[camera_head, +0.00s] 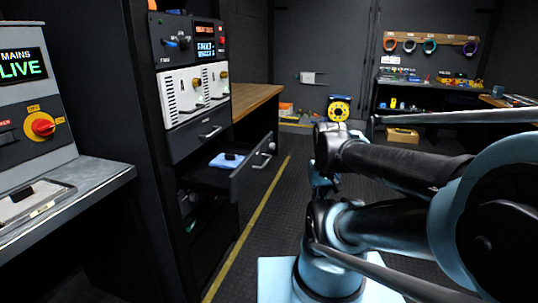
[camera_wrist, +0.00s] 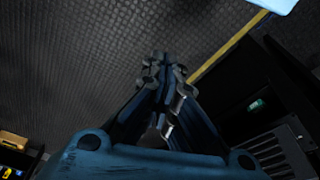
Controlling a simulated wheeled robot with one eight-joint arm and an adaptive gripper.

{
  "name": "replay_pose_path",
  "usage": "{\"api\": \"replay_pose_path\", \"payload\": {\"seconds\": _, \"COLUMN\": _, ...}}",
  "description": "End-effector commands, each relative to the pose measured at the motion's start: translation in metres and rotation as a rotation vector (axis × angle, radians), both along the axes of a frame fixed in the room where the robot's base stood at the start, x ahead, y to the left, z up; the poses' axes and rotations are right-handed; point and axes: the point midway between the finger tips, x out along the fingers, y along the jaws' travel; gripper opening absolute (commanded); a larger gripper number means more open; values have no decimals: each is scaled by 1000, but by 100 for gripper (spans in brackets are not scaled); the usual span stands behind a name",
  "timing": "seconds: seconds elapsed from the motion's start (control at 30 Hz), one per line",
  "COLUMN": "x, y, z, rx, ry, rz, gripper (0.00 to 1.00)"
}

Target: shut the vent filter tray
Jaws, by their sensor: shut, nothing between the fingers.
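A dark equipment rack (camera_head: 140,120) stands left of centre in the head view. A drawer-like tray (camera_head: 252,172) is pulled out of it, with a handle on its dark front and a blue item (camera_head: 226,161) inside. No label shows that it is the vent filter tray. Above it, another dark drawer (camera_head: 190,143) sits flush in the rack. My gripper (camera_wrist: 163,72) is shut and empty, over the dark floor in the wrist view. In the head view my arm is right of the open tray, apart from it; the fingertips are not clear there.
White vented panels (camera_head: 183,97) with knobs sit above the drawers. A wooden worktop (camera_head: 255,100) lies behind the rack. A grey console (camera_head: 60,190) is at the left. The patterned floor beside the yellow line (camera_head: 250,225) is clear. A yellow reel (camera_head: 339,108) stands at the back.

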Motion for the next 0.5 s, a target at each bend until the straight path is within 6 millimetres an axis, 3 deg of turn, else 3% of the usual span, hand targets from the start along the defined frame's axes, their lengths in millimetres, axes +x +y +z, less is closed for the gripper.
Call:
{"api": "replay_pose_path", "payload": {"seconds": 0.3, "x": -6, "y": 1, "z": 7, "rx": 10, "ry": -11, "rz": -18, "gripper": 0}}
{"api": "replay_pose_path", "payload": {"seconds": 0.5, "x": 17, "y": 11, "z": 24, "rx": 92, "ry": 5, "rz": -163, "gripper": 0}}
